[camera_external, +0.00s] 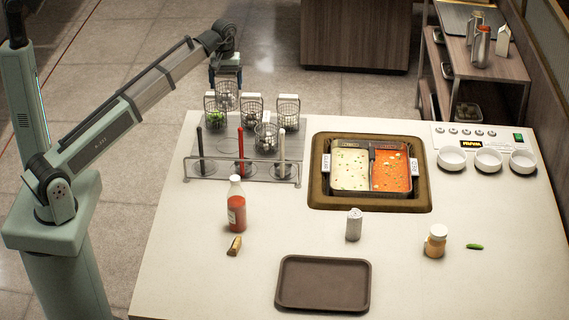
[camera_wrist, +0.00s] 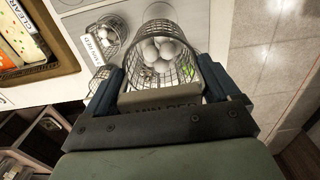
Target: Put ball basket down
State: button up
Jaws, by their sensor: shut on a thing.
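My gripper (camera_external: 226,76) is at the back left of the counter, above a grey metal rack (camera_external: 233,148). It is shut on the label end of a wire ball basket (camera_external: 227,96). In the wrist view the same basket (camera_wrist: 158,60) sits between the fingers of my gripper (camera_wrist: 165,88) and holds several pale balls. The lettering on its label is partly hidden. The basket overlaps a neighbouring basket with green contents (camera_external: 215,118). I cannot tell whether the held basket touches the rack.
Other wire baskets (camera_external: 288,108), (camera_external: 252,110) and (camera_external: 266,137) stand close by on the rack. Black, red (camera_external: 240,144) and white posts rise along its front. A two-part hot pot (camera_external: 350,168) is to the right. A sauce bottle (camera_external: 236,208) and brown tray (camera_external: 322,284) are nearer.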

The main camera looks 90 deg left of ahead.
jog(key=shift+r, duration=0.45)
jog(key=shift+r, duration=0.1)
jog(key=shift+r, duration=0.3)
notch_tip(320, 180, up, 4)
jog(key=shift+r, duration=0.1)
jog(key=w+d+m, duration=0.4)
jog(key=w+d, duration=1)
jog(key=d, duration=0.5)
jog(key=w+d+m, duration=0.3)
jog(key=w+d, duration=0.1)
jog(key=d, duration=1)
jog(key=w+d+m, duration=0.2)
jog(key=w+d, duration=0.2)
jog(key=d, duration=1)
notch_tip(320, 180, down, 23)
jog(key=shift+f, duration=0.2)
jog(key=shift+w+d+f, duration=0.1)
jog(key=shift+f, duration=0.05)
